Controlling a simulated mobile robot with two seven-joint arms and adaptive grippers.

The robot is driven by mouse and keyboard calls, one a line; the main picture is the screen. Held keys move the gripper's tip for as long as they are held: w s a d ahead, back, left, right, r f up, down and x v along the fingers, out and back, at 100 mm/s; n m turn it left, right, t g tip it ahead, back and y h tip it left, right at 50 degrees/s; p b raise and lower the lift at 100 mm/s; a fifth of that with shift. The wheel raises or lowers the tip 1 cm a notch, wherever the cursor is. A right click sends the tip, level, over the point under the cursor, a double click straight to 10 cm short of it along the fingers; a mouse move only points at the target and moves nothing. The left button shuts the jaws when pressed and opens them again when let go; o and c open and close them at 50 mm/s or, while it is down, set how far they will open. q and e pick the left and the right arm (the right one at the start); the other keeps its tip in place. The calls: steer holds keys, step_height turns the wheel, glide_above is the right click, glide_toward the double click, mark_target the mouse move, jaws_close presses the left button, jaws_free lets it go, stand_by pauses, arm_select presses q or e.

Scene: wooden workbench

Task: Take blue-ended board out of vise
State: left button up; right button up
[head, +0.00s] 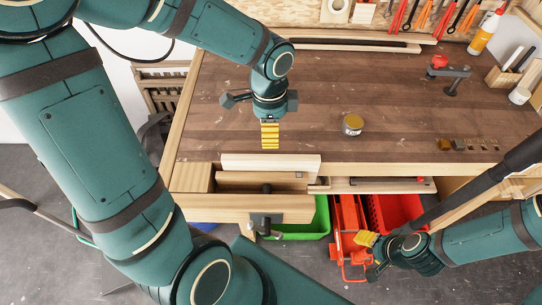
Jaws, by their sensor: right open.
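The vise (240,208) is at the front left of the workbench, with a thick wooden front jaw and a dark handle. A pale board (262,162) stands at the vise, behind its gap. I see no blue end on it, so I cannot tell if it is the blue-ended board. My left gripper (270,136) hangs over the bench top just behind this board, with its yellow finger pad showing; its spread is not clear. My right gripper (366,239) is open and empty, in front of the bench at the lower right, away from the vise.
A small tin (352,125) stands on the bench to the right of my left gripper. A red-topped clamp (440,68) and a glue bottle (485,34) are at the back right. A green crate (322,218) and a red crate (395,210) sit below.

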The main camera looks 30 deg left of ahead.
mark_target(271, 158)
arm_select(q)
steer(key=f+b, duration=0.2)
steer(key=f, duration=0.6)
steer(key=shift+a+f, duration=0.2)
steer(key=f, duration=0.1)
steer(key=f+b, duration=0.1)
steer(key=f, duration=0.1)
steer(key=f+b, duration=0.1)
steer(key=f, duration=0.1)
steer(key=shift+w, duration=0.25)
steer(key=shift+r, duration=0.1)
steer(key=shift+d, duration=0.1)
steer(key=shift+c, duration=0.4)
jaws_close()
